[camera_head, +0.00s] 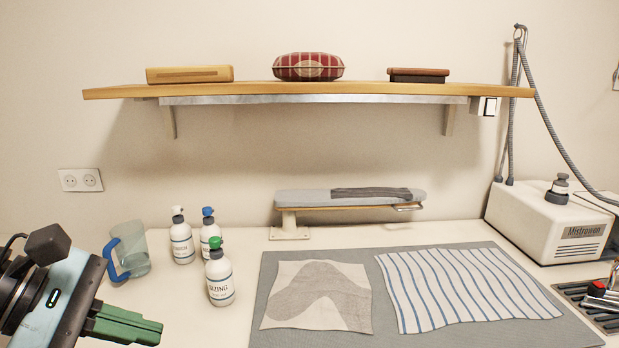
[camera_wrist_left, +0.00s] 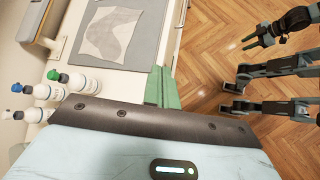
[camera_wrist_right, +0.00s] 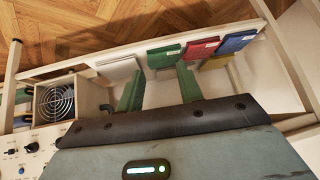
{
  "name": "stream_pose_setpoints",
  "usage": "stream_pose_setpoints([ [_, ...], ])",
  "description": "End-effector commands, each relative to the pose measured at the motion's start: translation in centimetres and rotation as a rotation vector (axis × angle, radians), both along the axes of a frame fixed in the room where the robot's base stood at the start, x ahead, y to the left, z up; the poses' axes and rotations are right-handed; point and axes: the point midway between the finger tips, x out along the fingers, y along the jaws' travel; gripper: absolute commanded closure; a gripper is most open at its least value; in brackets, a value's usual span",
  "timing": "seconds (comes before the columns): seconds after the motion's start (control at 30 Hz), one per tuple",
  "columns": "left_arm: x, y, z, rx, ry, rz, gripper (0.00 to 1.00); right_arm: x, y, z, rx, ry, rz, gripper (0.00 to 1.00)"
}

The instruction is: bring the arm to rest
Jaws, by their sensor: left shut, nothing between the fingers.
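My left gripper (camera_head: 140,328) comes in at the lower left of the head view, its green fingers closed together and pointing right above the front left of the table. In the left wrist view its shut fingers (camera_wrist_left: 162,88) have nothing between them.
A glass jug with a blue handle (camera_head: 132,255) stands close to my left gripper, with several pump bottles (camera_head: 220,280) beyond. A grey mat (camera_head: 380,318) with two cloths lies right. A small ironing board (camera_head: 350,198) stands behind. In the right wrist view a fan box (camera_wrist_right: 65,100) is left.

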Motion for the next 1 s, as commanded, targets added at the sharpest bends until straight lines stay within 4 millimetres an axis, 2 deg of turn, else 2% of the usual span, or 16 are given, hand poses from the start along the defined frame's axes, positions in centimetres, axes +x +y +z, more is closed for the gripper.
stream_pose_setpoints([
  [0.27, -2.3, -4.9, -1.2, -0.402, 0.322, -0.077, 1.0, 0.8, 0.0, 1.3, 0.0, -0.025, -0.001, 0.64],
  [0.4, -3.2, -6.8, -1.0, -0.703, 0.574, -0.069, 1.0, 0.9, -0.1, 1.9, 0.0, -0.03, -0.001, 0.64],
  [0.53, -3.0, -7.3, -0.9, -1.002, 0.83, -0.013, 1.0, 0.6, -0.2, 2.1, -0.002, -0.027, -0.001, 0.64],
  [0.67, -1.8, -6.6, -1.8, -1.299, 1.089, 0.095, 1.0, 1.0, -0.3, 2.9, -0.005, -0.04, 0.001, 0.64],
  [0.77, -0.7, -5.3, -3.7, -1.525, 1.286, 0.212, 1.0, 1.5, -0.3, 3.6, -0.006, -0.054, 0.002, 0.64],
  [0.87, 0.2, -3.7, -6.8, -1.745, 1.478, 0.36, 1.0, 1.8, -0.4, 4.2, -0.007, -0.065, 0.003, 0.64],
  [0.97, 0.5, -2.0, -11.1, -1.959, 1.661, 0.542, 1.0, 2.0, -0.5, 4.7, -0.009, -0.072, 0.003, 0.64],
  [1.0, 0.4, -1.3, -13.1, -2.044, 1.729, 0.624, 1.0, 2.1, -0.5, 4.8, -0.009, -0.075, 0.004, 0.64],
])
